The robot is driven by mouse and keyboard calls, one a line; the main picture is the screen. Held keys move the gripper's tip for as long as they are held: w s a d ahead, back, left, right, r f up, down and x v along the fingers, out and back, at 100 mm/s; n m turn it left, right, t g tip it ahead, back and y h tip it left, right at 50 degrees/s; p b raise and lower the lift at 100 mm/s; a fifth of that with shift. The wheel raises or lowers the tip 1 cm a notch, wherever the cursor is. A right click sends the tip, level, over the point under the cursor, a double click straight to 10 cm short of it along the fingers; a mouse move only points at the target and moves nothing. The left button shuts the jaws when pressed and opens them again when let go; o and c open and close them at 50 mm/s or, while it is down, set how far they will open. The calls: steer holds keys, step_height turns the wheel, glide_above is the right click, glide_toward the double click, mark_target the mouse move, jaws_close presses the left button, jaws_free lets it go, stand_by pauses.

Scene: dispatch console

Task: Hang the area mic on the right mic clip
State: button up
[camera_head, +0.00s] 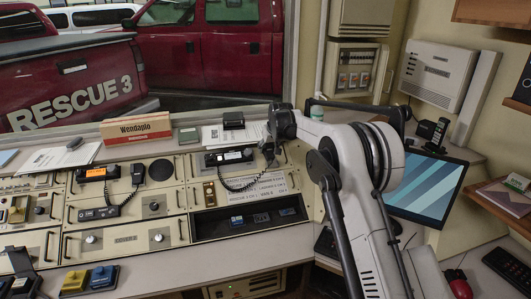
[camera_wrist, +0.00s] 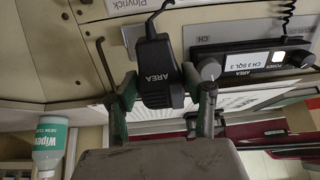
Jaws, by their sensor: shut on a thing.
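The area mic (camera_wrist: 158,72) is black, with AREA printed on its front. In the wrist view it sits between the two fingers of my gripper (camera_wrist: 163,95), which is shut on it. It is close in front of the beige console panel. A pale metal plate (camera_wrist: 129,34) shows beside its top; I cannot tell whether this is the right mic clip or whether the mic touches it. In the head view my gripper (camera_head: 270,154) is at the right end of the area radio (camera_head: 229,156), and a coiled cord (camera_head: 238,187) hangs below.
Another black mic (camera_head: 137,173) is at the panel beside the orange-lit radio (camera_head: 96,173). A black panel handle (camera_wrist: 103,65) is close left of my gripper in the wrist view. A monitor (camera_head: 425,190) is to the right.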

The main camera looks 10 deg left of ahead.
mark_target(272, 151)
steer(key=shift+w+d+r+m, duration=0.15)
steer(key=shift+w+d, duration=0.3)
steer(key=shift+d, duration=0.1)
steer(key=shift+w+d+r+m, duration=0.1)
steer(key=shift+w+d+m, duration=0.05)
steer(key=shift+w+d, duration=0.3)
steer(key=shift+x, duration=2.8)
steer(key=shift+d+f+b, duration=0.1)
steer(key=shift+f+b, duration=0.55)
steer(key=shift+b, duration=0.05)
steer(key=o, duration=1.4)
steer(key=shift+c, duration=0.2)
steer(key=v, duration=1.2)
steer(key=shift+s, duration=0.2)
